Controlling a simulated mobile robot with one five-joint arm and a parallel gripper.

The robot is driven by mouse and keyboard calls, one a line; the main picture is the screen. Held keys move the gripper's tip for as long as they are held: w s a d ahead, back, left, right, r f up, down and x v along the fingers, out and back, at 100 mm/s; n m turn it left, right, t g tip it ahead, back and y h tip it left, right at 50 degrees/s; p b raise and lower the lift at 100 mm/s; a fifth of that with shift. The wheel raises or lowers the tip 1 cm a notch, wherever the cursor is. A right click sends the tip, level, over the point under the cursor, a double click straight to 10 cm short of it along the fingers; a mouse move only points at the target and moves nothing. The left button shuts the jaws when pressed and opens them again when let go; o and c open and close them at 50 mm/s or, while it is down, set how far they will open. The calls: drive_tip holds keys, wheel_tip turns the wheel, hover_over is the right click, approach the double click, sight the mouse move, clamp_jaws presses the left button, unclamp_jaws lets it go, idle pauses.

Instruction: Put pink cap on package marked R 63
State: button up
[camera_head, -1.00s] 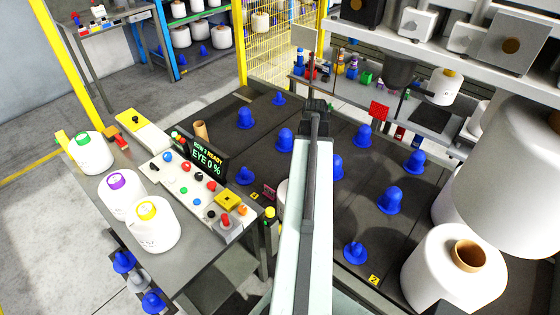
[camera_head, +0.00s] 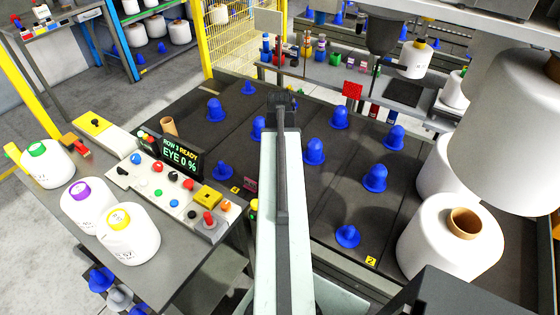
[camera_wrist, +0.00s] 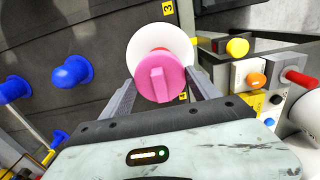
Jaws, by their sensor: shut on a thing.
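A pink cap (camera_wrist: 160,80) with a raised bar across its top sits between the two fingers of my gripper (camera_wrist: 162,75) in the wrist view. The gripper is shut on it. I cannot tell how large the gap between cap and package is. No R 63 marking is readable. In the head view my arm hides the gripper, the cap and this package.
Packages with green (camera_head: 38,149), purple (camera_head: 80,190) and yellow caps (camera_head: 119,219) stand on the left table, beside a button panel (camera_head: 175,185). Blue pegs (camera_head: 375,178) stand on the dark deck (camera_head: 330,195). Large white packages (camera_head: 450,245) crowd the right.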

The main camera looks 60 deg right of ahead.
drive_tip(key=shift+r, duration=0.15)
drive_tip(key=shift+s, duration=0.1)
wheel_tip(320, 180, down, 4)
drive_tip(key=b, duration=0.3)
drive_tip(key=shift+r, duration=0.4)
